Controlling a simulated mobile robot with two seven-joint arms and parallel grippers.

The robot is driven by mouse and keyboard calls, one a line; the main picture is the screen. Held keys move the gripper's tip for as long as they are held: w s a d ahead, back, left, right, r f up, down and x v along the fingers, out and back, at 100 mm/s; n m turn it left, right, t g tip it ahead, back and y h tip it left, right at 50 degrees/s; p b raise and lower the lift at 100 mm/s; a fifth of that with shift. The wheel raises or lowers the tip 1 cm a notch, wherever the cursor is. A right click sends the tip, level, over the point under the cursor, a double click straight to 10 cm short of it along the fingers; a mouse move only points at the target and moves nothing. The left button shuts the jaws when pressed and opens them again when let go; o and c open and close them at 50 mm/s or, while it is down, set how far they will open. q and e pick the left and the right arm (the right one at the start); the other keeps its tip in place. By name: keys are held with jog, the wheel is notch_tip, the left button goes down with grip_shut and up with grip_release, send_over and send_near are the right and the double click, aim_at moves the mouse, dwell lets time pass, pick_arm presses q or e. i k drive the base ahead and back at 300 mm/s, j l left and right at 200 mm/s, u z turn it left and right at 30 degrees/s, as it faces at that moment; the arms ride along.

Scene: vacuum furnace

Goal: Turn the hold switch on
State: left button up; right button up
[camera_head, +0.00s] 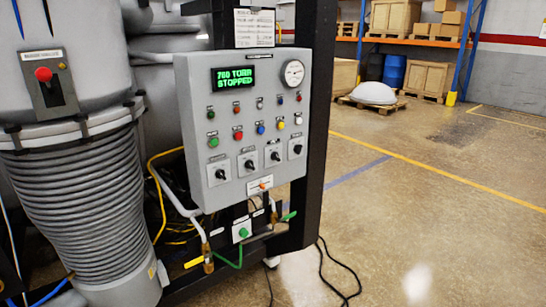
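The grey control panel (190,110) faces me left of the middle. Its lower part carries a row of several black rotary switches on pale plates, among them the leftmost one (221,174) and the rightmost one (297,149). Their labels are too small to read, so I cannot tell which is the hold switch. A small orange control (262,186) sits on a white plate below the row. The green display (234,78) reads 760 TORR STOPPED. Neither of my grippers is in view.
Coloured buttons and lamps fill the panel's middle, with a round gauge (293,73) at top right. A grey ribbed vessel (75,200) stands at left, bearing a red button (43,74). Black cables (335,272) lie on the floor. The floor at right (430,230) is open.

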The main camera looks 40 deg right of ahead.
aim_at(274, 156)
jog(key=z, duration=1.25)
